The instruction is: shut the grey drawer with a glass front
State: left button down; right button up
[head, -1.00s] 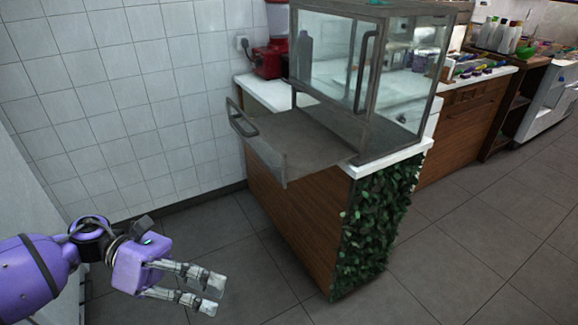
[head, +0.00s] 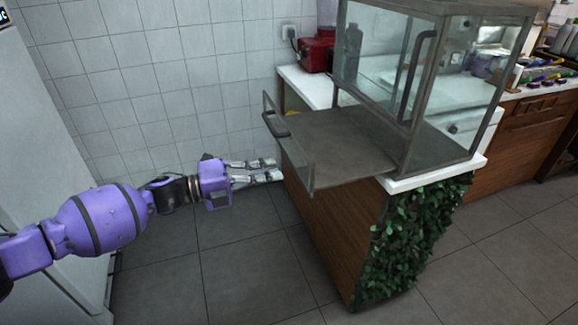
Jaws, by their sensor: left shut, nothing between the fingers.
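The grey drawer (head: 345,140) is pulled out from the glass case (head: 425,75) on the counter. Its glass front (head: 290,150) with a dark handle (head: 275,124) faces left, toward my arm. My left gripper (head: 280,169) is shut and empty, just left of the glass front in the picture, with its fingers pointing right at it. I cannot tell whether the fingertips touch the glass. My right gripper is not in view.
A red appliance (head: 318,52) stands on the white counter (head: 303,86) by the tiled wall. Green leaves (head: 415,235) cover the counter's end. Grey floor (head: 240,250) is clear in front. Bottles and small items lie at the far right.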

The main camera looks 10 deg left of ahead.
aim_at(301, 165)
pick_arm(q)
jog(key=x, duration=0.4)
jog(key=shift+w+d, duration=0.1)
jog(key=shift+w, duration=0.05)
jog(key=shift+w+d+p, duration=0.2)
jog(key=shift+d+p, duration=0.1)
jog(key=shift+d, duration=0.1)
jog(key=shift+w+d, duration=0.2)
jog(key=shift+d, duration=0.1)
jog(key=b+x, duration=0.3)
jog(key=x, duration=1.4)
jog(key=shift+w+d+f, duration=0.2)
jog(key=shift+w+d, duration=0.05)
jog(key=shift+d, duration=0.05)
jog(key=b+x, duration=0.2)
jog(key=x, duration=0.5)
jog(key=shift+w+d, duration=0.1)
jog(key=shift+w+d+r+b, duration=0.15)
jog(key=shift+b, duration=0.15)
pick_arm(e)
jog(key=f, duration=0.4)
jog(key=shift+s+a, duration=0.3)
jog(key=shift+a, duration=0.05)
pick_arm(q)
jog(key=shift+r, duration=0.1)
